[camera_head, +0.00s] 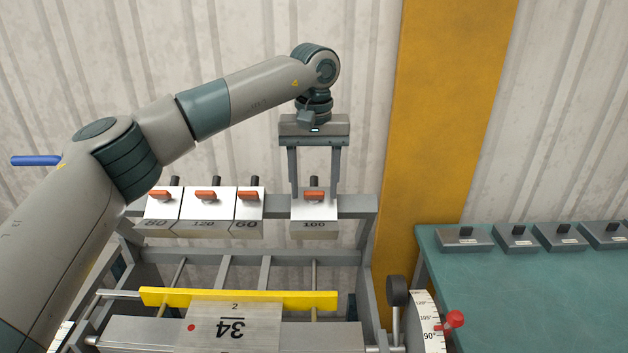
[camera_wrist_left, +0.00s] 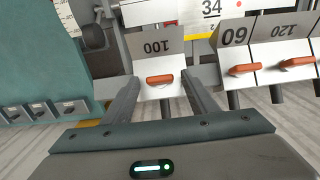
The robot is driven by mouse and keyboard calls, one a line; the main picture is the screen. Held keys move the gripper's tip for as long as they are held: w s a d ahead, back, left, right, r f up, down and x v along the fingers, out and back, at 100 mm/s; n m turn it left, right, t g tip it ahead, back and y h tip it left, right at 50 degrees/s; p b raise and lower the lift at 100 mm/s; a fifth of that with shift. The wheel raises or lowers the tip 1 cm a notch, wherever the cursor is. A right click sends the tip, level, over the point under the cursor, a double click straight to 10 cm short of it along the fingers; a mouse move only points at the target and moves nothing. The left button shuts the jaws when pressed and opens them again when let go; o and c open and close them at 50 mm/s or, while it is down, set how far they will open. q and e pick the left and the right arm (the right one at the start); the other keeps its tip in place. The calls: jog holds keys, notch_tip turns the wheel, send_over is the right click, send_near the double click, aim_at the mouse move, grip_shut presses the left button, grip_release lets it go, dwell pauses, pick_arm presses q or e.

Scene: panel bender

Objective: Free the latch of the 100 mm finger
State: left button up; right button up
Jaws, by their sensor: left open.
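The 100 mm finger (camera_head: 314,214) is a pale block marked 100 on the grey rail, with an orange latch (camera_head: 314,195) on its front and a dark stem behind. My left gripper (camera_head: 314,192) points down over it, open, one finger on each side of the block. In the left wrist view the 100 finger (camera_wrist_left: 157,66) and its orange latch (camera_wrist_left: 160,79) lie between the two open fingers (camera_wrist_left: 162,92). I cannot tell whether the fingers touch the block. My right gripper is not in view.
Fingers marked 80 (camera_head: 162,208), 120 (camera_head: 207,208) and 60 (camera_head: 249,210) stand left on the rail (camera_head: 352,206), each with an orange latch. A yellow bar (camera_head: 238,299) lies below. A green table (camera_head: 540,275) with several grey blocks is at right.

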pick_arm(q)
jog(key=shift+f, duration=0.15)
jog(key=c, duration=1.1)
jog(key=shift+o, duration=0.2)
